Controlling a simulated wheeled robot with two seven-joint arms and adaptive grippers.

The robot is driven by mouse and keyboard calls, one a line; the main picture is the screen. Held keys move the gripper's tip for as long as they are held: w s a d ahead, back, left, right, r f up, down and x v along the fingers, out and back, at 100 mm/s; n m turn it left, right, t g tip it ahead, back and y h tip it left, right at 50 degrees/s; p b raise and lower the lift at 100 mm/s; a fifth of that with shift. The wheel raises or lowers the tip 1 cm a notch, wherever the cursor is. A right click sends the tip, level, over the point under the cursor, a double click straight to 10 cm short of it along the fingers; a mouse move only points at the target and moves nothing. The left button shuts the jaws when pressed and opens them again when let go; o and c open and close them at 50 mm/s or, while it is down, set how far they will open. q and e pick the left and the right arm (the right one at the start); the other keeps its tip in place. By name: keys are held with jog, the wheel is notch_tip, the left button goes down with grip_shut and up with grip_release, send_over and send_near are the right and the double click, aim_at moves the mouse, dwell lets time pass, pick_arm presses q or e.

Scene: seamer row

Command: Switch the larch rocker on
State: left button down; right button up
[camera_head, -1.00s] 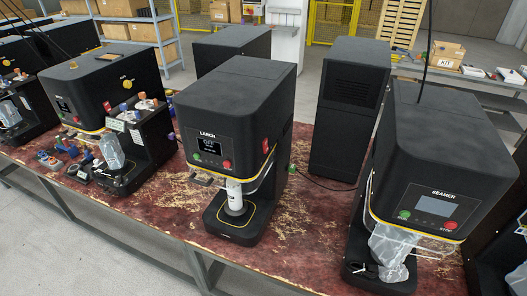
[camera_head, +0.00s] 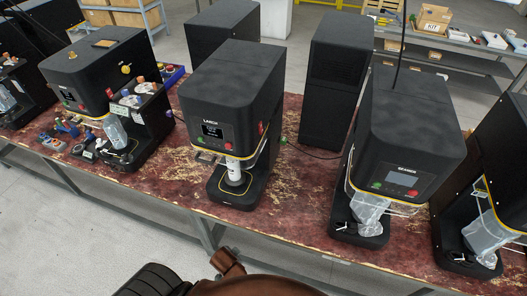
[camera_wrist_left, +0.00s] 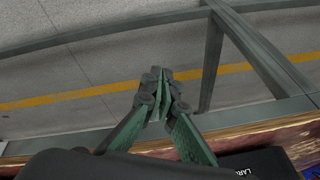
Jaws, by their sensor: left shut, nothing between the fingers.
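The black machine labelled LARCH (camera_head: 232,90) stands on the worn red table in the head view. A red rocker (camera_head: 262,128) shows small on its right side face; its on or off position is too small to tell. Its front has a small lit display (camera_head: 211,130) and a red button (camera_head: 228,146). A white can (camera_head: 233,170) stands under its head. My left gripper (camera_wrist_left: 160,85) shows in the left wrist view, shut and empty, with floor and table frame behind it. Part of the LARCH label (camera_wrist_left: 237,170) shows at that view's lower edge. My right gripper is in no view.
The machine labelled SEAMER (camera_head: 407,130) stands to the right, with a clear bag (camera_head: 369,213) under its head. Another black machine (camera_head: 97,68) with small parts beside it stands to the left. A tall black box (camera_head: 335,85) stands behind. Bare table (camera_head: 295,200) lies between LARCH and SEAMER.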

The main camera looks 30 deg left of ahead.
aim_at(261, 128)
pick_arm(q)
jog(key=w+r+m+t+y+p, duration=0.1)
jog(key=w+r+m+t, duration=0.1)
jog(key=w+r, duration=0.55)
jog(key=w+r+m+t+y+p, duration=0.15)
jog(key=w+r, duration=0.25)
jog(key=r, duration=0.6)
jog(key=w+d+r+m+t+y+p, duration=0.1)
jog(key=w+d+r+m+t, duration=0.1)
jog(key=r, duration=0.9)
jog(key=w+d+r+m+t+y, duration=0.1)
jog(key=w+r+t, duration=0.2)
jog(key=r, duration=0.9)
jog(key=w+d+r+m+t+y+p, duration=0.1)
jog(key=w+d+r+m+t+y, duration=0.1)
jog(key=r, duration=0.9)
jog(key=w+t, duration=0.1)
jog(key=w, duration=0.1)
jog(key=shift+w+d+r+m+p, duration=0.15)
jog(key=shift+w+d+m+p, duration=0.2)
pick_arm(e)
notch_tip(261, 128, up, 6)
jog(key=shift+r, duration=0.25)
